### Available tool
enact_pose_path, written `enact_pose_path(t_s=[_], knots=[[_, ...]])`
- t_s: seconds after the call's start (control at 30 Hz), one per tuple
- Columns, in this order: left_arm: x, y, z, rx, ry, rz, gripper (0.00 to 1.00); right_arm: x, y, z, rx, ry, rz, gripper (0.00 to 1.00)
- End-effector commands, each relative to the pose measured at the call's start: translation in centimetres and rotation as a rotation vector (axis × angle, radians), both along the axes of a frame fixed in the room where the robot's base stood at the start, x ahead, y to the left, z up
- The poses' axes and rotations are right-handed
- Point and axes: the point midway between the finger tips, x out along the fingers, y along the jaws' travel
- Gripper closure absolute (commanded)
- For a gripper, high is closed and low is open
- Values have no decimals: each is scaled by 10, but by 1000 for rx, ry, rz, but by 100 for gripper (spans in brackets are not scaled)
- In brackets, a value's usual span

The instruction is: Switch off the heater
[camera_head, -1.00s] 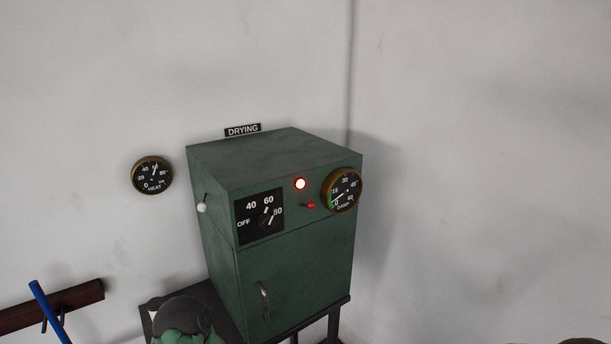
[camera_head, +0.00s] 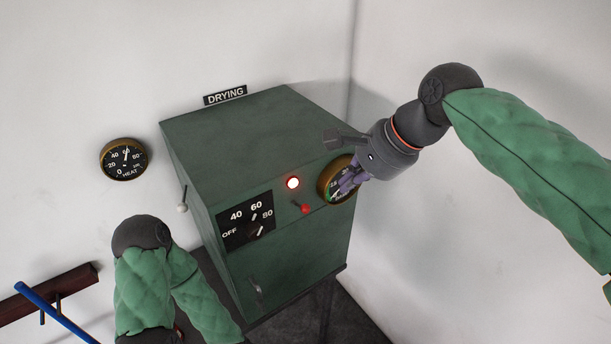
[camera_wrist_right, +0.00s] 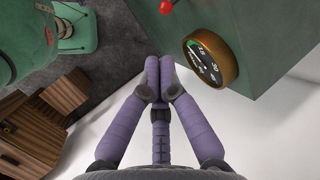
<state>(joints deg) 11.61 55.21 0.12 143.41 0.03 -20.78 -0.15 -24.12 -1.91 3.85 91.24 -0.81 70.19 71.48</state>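The heater is a green drying cabinet (camera_head: 290,262) under a DRYING sign (camera_head: 225,95). Its black dial plate (camera_head: 234,229) reads OFF, 40, 60, 80, and the knob (camera_head: 256,232) points towards 80. My left gripper is out of view.
A lever with a white ball (camera_head: 182,208) is on the cabinet's left side. A heat gauge (camera_head: 123,159) hangs on the wall. A blue bar (camera_head: 55,311) crosses a dark wooden rail (camera_head: 85,277) at lower left. Wooden furniture (camera_wrist_right: 68,92) stands below in the wrist view.

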Motion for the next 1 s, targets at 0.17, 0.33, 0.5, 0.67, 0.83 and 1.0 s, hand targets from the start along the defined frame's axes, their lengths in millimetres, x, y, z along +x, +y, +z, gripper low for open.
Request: enact_pose_path(t_s=[0.17,0.33,0.5,0.67,0.83,1.0], knots=[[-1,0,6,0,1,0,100,-13,-4,25,11,6,-17,100],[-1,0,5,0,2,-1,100,-14,-4,25,12,7,-19,100],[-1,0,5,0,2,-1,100,-13,-4,24,12,7,-19,100],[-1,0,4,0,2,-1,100,-10,1,15,10,8,-17,100],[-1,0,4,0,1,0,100,-3,12,-9,10,10,-17,100],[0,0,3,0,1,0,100,5,26,-37,9,10,-16,100]])
